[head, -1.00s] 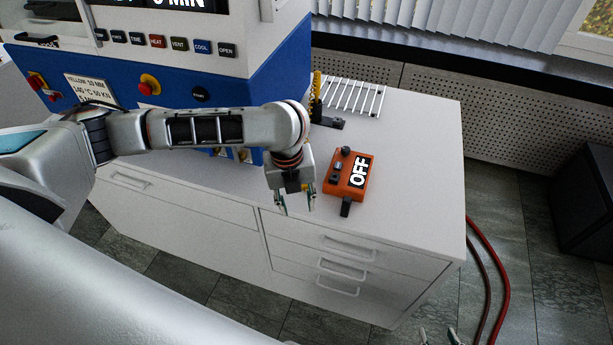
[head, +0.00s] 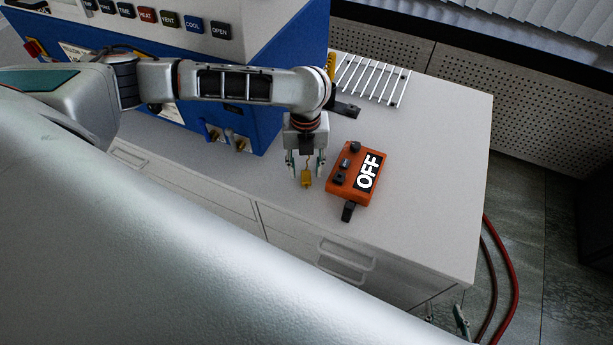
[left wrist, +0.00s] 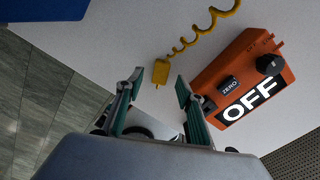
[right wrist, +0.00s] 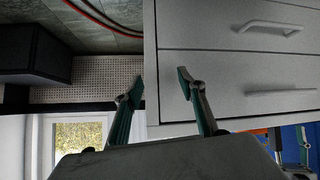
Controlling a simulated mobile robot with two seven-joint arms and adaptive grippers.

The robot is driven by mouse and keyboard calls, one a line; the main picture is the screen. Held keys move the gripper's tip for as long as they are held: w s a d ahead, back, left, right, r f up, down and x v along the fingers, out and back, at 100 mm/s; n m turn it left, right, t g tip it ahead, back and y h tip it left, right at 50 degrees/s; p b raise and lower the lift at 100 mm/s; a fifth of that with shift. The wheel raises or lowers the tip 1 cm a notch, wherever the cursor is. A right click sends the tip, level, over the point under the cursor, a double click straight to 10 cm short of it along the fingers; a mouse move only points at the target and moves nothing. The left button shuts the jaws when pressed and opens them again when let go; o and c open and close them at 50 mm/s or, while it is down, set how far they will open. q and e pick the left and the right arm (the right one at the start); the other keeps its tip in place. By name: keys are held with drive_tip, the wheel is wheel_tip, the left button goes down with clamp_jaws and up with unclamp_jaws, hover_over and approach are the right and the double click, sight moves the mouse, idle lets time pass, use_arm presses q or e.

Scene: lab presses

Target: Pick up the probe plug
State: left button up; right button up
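The probe plug (head: 306,179) is a small yellow block lying on the white bench top, just left of the orange meter. In the left wrist view the plug (left wrist: 161,72) sits beyond and between the fingertips, with a coiled yellow cord running from it. My left gripper (head: 306,171) points down over the plug, fingers apart on either side of it in the head view. The left wrist view shows the open fingers (left wrist: 157,82) empty. My right gripper (right wrist: 160,80) is open and empty beside the drawer front; its fingertips show low in the head view (head: 445,318).
The orange meter (head: 357,178) reads OFF and lies close to the right of my left gripper. The blue press (head: 262,110) stands behind and left. A white wire rack (head: 372,78) is at the back. The right part of the bench (head: 440,170) is clear.

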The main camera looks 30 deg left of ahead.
sight(306, 180)
use_arm(q)
drive_tip(key=shift+w+f, duration=0.1)
drive_tip(key=shift+f, duration=1.25)
clamp_jaws()
drive_tip(key=shift+r, duration=0.1)
